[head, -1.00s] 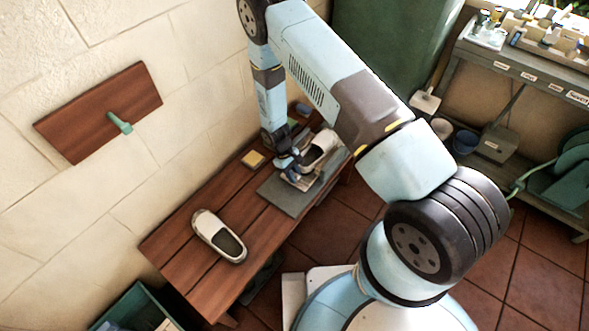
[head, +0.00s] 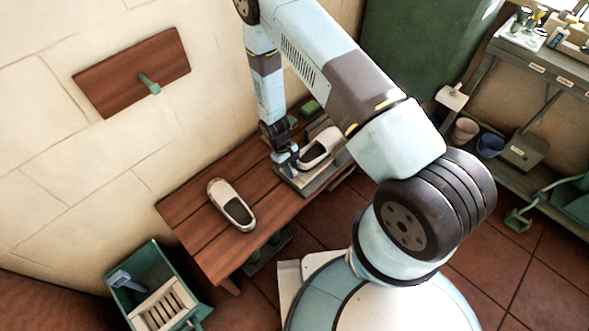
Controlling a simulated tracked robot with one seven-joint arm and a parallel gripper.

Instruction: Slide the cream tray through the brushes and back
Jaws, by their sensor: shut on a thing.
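A white shoe (head: 322,147) with a dark opening rests on the cream tray (head: 297,171), which is small and partly hidden. They are over a grey base (head: 291,185) at the far end of the wooden bench. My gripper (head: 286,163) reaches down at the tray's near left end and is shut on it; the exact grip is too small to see. The brushes cannot be made out clearly beside the shoe.
A second white shoe (head: 232,205) lies on the near part of the bench (head: 200,240). A green block (head: 311,107) sits by the wall. A green crate (head: 150,262) stands on the floor at the lower left. A shelf (head: 550,70) stands at right.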

